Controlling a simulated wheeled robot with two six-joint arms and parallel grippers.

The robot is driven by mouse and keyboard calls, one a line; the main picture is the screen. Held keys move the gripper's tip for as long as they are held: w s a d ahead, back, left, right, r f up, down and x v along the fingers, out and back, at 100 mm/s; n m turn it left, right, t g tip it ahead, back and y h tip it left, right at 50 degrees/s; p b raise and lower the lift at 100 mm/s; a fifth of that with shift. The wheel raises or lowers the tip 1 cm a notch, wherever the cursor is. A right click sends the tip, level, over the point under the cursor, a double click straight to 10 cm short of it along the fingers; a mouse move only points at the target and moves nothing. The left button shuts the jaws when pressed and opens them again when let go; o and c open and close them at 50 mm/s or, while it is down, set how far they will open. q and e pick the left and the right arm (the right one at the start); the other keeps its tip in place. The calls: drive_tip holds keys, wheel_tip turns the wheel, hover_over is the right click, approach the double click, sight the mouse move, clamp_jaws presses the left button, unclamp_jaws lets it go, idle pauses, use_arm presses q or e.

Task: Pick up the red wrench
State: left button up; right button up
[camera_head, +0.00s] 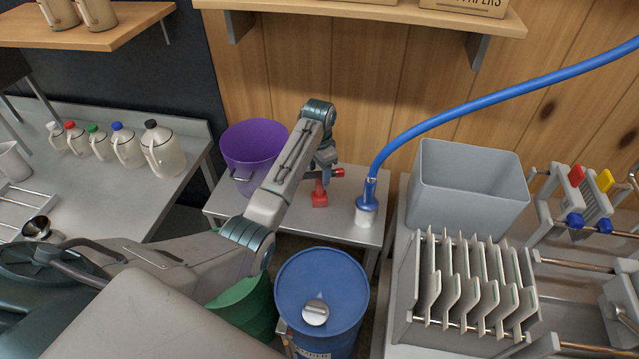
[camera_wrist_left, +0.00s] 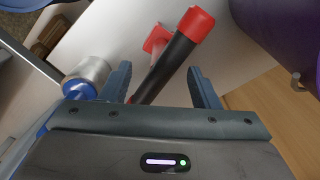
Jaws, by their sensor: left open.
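The red wrench (camera_head: 320,199) is on the small grey table, partly hidden in the head view by my left gripper (camera_head: 325,168). A red end of it shows to the right of the gripper. In the left wrist view the wrench has a black handle (camera_wrist_left: 172,64) with a red end and a red part behind it. My left gripper (camera_wrist_left: 160,75) is open, with the handle showing between its two fingers. I cannot tell whether the fingers touch it. My right gripper is not in view.
On the table (camera_head: 288,213) a purple bucket (camera_head: 252,146) stands left and a blue hose with white-based fitting (camera_head: 366,214) stands right. A blue barrel (camera_head: 335,285) and green container (camera_head: 243,312) stand in front. A grey bin (camera_head: 468,190) is further right.

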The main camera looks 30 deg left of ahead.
sight(319, 179)
use_arm(q)
wheel_tip(319, 179, down, 4)
drive_tip(key=shift+f+p, duration=0.1)
drive_tip(key=shift+p, duration=0.45)
drive_tip(key=shift+w, duration=0.1)
clamp_jaws()
